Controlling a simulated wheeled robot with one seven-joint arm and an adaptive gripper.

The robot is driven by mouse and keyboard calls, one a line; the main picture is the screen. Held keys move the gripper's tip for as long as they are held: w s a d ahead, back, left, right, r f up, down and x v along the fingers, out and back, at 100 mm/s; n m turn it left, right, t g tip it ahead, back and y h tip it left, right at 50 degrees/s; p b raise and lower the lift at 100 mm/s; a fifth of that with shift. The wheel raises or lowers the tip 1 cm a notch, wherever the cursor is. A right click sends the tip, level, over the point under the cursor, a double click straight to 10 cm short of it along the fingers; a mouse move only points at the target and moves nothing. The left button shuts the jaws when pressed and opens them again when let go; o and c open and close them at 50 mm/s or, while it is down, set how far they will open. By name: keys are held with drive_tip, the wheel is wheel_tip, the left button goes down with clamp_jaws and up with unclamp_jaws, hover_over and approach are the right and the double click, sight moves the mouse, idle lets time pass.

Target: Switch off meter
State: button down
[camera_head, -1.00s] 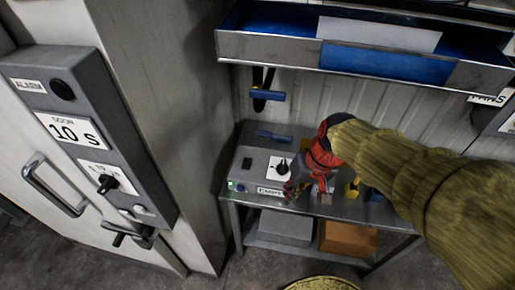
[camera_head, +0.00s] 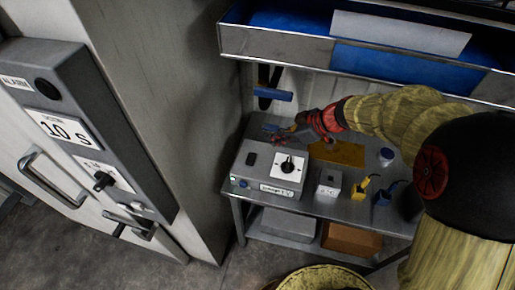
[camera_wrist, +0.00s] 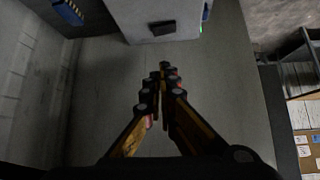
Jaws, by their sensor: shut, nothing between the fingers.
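The meter (camera_head: 265,177) is a grey box on the metal bench, with a white dial plate and black knob (camera_head: 288,165), a front label and a black rocker switch (camera_head: 251,158) on its left top. My gripper (camera_head: 283,134) is behind the meter, fingers pointing left. Its fingers (camera_wrist: 164,70) are shut and empty, apart from the switch.
A small grey box (camera_head: 329,183), a yellow holder (camera_head: 359,193) and a blue holder (camera_head: 382,197) stand to the right. A shelf with blue bins (camera_head: 275,44) overhangs the bench. A large cabinet (camera_head: 150,110) stands left.

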drive_tip(key=shift+n, duration=0.9)
drive_tip(key=shift+a+f, duration=0.1)
drive_tip(key=shift+a, duration=0.05)
drive_tip(key=b, duration=0.1)
hover_over(255, 156)
drive_tip(key=f, duration=0.7)
drive_tip(key=shift+s, duration=0.4)
drive_tip(key=f, duration=0.3)
drive_tip(key=shift+w+b, duration=0.3)
drive_tip(key=shift+f, duration=0.4)
drive_tip(key=shift+w+f, duration=0.1)
